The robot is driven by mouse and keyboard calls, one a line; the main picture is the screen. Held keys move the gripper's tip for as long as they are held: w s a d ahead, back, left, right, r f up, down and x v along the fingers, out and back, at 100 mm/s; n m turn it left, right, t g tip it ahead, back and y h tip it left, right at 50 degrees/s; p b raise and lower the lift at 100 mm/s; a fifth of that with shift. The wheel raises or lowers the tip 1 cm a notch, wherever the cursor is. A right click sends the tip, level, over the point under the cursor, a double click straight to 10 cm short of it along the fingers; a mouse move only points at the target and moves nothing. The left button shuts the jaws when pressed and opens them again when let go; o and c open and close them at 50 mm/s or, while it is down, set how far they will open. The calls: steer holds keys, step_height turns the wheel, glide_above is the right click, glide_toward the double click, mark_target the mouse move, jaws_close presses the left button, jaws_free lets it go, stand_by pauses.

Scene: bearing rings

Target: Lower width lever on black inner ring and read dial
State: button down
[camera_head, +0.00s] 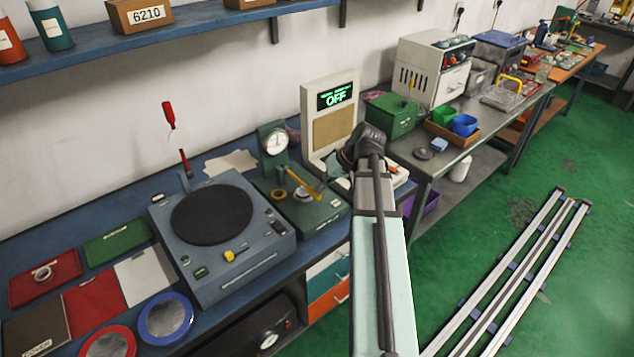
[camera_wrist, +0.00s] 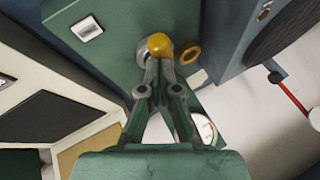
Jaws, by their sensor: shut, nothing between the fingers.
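The green width gauge stand (camera_head: 318,215) stands on the blue bench with its round white dial (camera_head: 277,142) at the top; the needle is too small to read. Its yellow lever (camera_head: 305,183) slants over a pale round seat (camera_head: 303,194). In the wrist view the lever's yellow knob (camera_wrist: 159,44) is just beyond the fingertips of my gripper (camera_wrist: 158,72), which is shut and empty; I cannot tell whether they touch. A brass-coloured ring (camera_wrist: 188,53) lies beside the knob. The dial's edge (camera_wrist: 206,129) shows behind the fingers. I cannot make out the black inner ring.
A turntable box (camera_head: 225,240) with a black disc stands left of the gauge. A display panel reading OFF (camera_head: 335,110) stands to the right. Red, green and white mats (camera_head: 117,242) and round trays (camera_head: 166,318) lie at the left. A red-handled upright tool (camera_head: 170,115) rises behind.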

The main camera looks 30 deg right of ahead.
steer(key=shift+s+f, duration=0.15)
steer(key=shift+f, duration=0.3)
steer(key=shift+s+f, duration=0.1)
